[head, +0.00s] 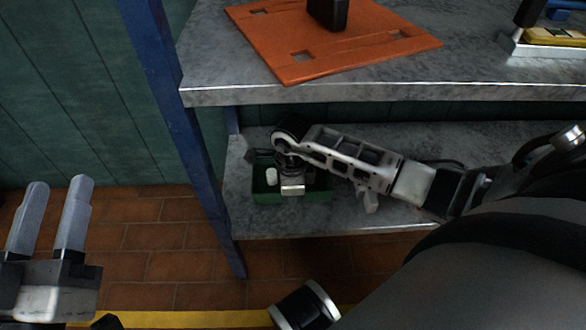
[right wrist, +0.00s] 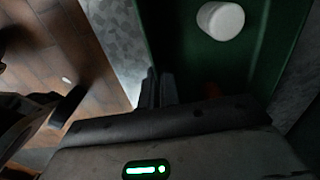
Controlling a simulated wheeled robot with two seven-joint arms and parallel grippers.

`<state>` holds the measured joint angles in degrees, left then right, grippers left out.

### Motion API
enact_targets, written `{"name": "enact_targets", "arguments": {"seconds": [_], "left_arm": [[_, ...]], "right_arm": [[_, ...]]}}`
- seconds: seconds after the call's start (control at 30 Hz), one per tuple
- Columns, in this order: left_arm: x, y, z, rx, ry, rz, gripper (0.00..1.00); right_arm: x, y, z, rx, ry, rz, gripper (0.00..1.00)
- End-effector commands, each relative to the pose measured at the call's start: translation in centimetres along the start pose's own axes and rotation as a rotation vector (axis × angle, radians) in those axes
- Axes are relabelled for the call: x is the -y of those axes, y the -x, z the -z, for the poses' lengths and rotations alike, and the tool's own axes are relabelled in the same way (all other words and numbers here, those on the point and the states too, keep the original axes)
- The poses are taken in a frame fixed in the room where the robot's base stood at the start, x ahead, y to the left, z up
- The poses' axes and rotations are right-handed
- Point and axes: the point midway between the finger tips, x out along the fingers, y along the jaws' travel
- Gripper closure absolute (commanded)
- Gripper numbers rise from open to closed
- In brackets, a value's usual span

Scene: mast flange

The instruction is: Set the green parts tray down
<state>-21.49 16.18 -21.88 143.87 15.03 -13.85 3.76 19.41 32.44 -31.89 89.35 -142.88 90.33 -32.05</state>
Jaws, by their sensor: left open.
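The green parts tray (head: 268,197) is at the left end of the lower grey shelf, level or nearly so. I cannot tell whether its base touches the shelf. A white cylinder (head: 271,175) is inside it and also shows in the right wrist view (right wrist: 221,20). My right gripper (head: 291,185) reaches over the tray, its fingers largely hidden. In the right wrist view its fingers (right wrist: 158,88) are close together at the green tray wall (right wrist: 148,40), apparently pinching it. My left gripper (head: 52,215) is open and empty, far to the left above the floor.
The lower shelf (head: 400,215) is bare around the tray. The upper bench (head: 440,75) overhangs it, carrying an orange board (head: 350,50) with a black object and a yellow item (head: 555,37) at right. A blue post (head: 172,105) stands left of the tray.

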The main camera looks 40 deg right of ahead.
Motion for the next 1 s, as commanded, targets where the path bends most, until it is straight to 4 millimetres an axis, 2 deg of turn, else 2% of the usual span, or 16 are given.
{"name": "enact_targets", "arguments": {"seconds": [0.03,0.2,0.6,0.7,1.0], "left_arm": [[0.0,-0.2,0.4,-0.054,-0.060,-0.019,0.55],[-0.4,-0.5,2.2,-0.157,-0.164,-0.050,0.55],[-0.5,-0.5,2.7,-0.184,-0.191,-0.056,0.55],[-0.5,-0.6,2.9,-0.187,-0.193,-0.058,0.55],[-0.6,-0.6,3.0,-0.185,-0.189,-0.058,0.55]], "right_arm": [[0.0,-1.0,-0.1,0.002,0.000,0.001,1.00],[0.3,-1.3,-0.2,0.002,0.005,0.003,1.00],[0.3,-1.5,-0.2,0.001,0.006,0.003,1.00],[0.2,-1.5,-0.2,0.000,0.006,0.001,0.75],[0.2,-1.3,-0.2,0.001,0.005,0.000,0.75]]}}
